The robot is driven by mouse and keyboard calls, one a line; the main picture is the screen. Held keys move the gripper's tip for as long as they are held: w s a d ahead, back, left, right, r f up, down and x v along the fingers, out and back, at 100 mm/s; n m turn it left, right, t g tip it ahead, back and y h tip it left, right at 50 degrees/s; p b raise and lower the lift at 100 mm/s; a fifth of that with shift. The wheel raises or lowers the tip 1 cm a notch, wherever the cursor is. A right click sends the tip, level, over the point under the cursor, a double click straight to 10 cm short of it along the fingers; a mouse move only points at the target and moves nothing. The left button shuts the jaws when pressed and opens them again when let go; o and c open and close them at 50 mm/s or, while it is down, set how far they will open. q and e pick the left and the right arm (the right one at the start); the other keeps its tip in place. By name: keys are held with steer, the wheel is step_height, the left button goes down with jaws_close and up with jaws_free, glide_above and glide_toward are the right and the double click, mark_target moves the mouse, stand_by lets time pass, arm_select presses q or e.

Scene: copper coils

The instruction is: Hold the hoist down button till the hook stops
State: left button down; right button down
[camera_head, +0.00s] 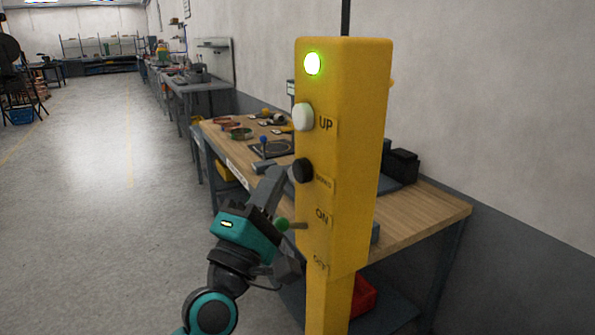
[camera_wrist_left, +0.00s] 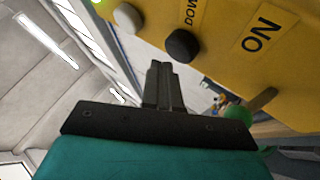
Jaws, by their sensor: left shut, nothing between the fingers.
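The yellow hoist control box (camera_head: 345,130) stands upright on a post. Its black down button (camera_head: 302,170) sits below the white up button (camera_head: 303,117). In the left wrist view the black button (camera_wrist_left: 183,45) is beside the partly visible "DOW" label, with the white button (camera_wrist_left: 128,18) to its left. My left gripper (camera_head: 281,174) is shut and empty, its fingertips close to the black button. In the left wrist view the fingertips (camera_wrist_left: 160,68) point toward the button's lower left; I cannot tell whether they touch. The hook and my right gripper are out of view.
A green lamp (camera_head: 312,63) is lit on the box. A green-knobbed lever (camera_head: 282,224) sticks out by the ON label, close to my left gripper. A wooden workbench (camera_head: 430,212) with tools stands behind the box. The floor (camera_head: 95,190) at left is clear.

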arm_select(q)
steer(key=shift+w+d, duration=0.1)
stand_by(0.3)
steer(key=shift+w+d, duration=0.15)
steer(key=shift+d, duration=0.15)
steer(key=shift+w+d, duration=0.3)
steer(key=shift+d, duration=0.15)
stand_by(0.8)
steer(key=shift+a, duration=0.15)
stand_by(4.0)
steer(key=shift+s+a, duration=0.5)
steer(key=shift+a, duration=0.15)
steer(key=shift+a, duration=0.1)
steer(key=shift+s+a, duration=0.75)
steer(key=shift+a, duration=0.25)
steer(key=shift+s+a, duration=0.7)
steer(key=shift+a, duration=0.3)
